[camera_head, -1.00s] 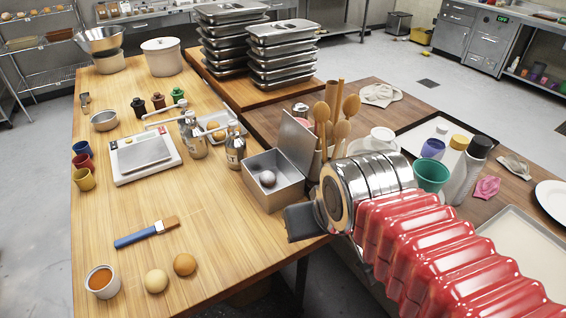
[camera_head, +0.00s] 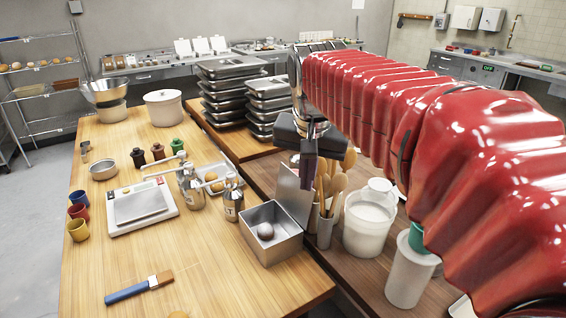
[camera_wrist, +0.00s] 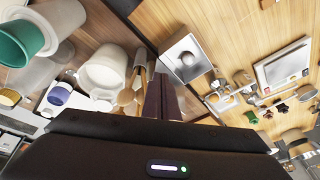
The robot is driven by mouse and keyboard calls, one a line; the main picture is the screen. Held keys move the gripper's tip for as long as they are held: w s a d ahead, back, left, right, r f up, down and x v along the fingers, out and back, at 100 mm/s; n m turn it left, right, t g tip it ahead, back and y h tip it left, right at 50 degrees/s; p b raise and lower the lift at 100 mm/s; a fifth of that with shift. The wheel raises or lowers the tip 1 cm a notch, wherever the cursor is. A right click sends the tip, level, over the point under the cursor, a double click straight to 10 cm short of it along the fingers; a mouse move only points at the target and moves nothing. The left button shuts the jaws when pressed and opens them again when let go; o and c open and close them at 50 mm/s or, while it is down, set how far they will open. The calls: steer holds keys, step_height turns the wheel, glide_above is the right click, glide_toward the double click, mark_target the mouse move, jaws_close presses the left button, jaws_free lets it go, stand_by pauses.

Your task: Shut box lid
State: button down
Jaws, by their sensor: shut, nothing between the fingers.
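The metal box (camera_head: 283,251) stands at the right edge of the light wooden table, with its lid (camera_head: 291,196) hinged open and roughly upright on its right side. A round, dull ball (camera_head: 265,231) lies inside. My gripper (camera_head: 308,172) is shut and empty, pointing down by the lid's upper right edge; whether it touches the lid I cannot tell. In the wrist view the shut fingers (camera_wrist: 163,88) lie close to the box (camera_wrist: 203,57), between it and the wooden spoons. The lid is hard to make out there.
Wooden spoons (camera_head: 333,187) in a holder and a white tub (camera_head: 368,226) stand close right of the lid. A steel bottle (camera_head: 233,201) stands left of the box, a brush (camera_head: 138,288) in front-left. Stacked trays (camera_head: 233,100) stand behind.

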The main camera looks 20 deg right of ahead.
steer(key=w+d+f+m+g, duration=0.1)
steer(key=w+d+m, duration=0.3)
steer(key=w, duration=0.5)
steer(key=w+d+f+m+g, duration=0.1)
steer(key=w+d+m, duration=0.3)
steer(key=w, duration=0.5)
steer(key=shift+d+g+h, duration=0.4)
steer(key=shift+d, duration=0.45)
steer(key=shift+f, duration=0.15)
glide_above(296, 194)
steer(key=w+d, duration=0.2)
steer(key=d, duration=0.2)
step_height(296, 194, down, 9)
steer(key=shift+s, duration=0.25)
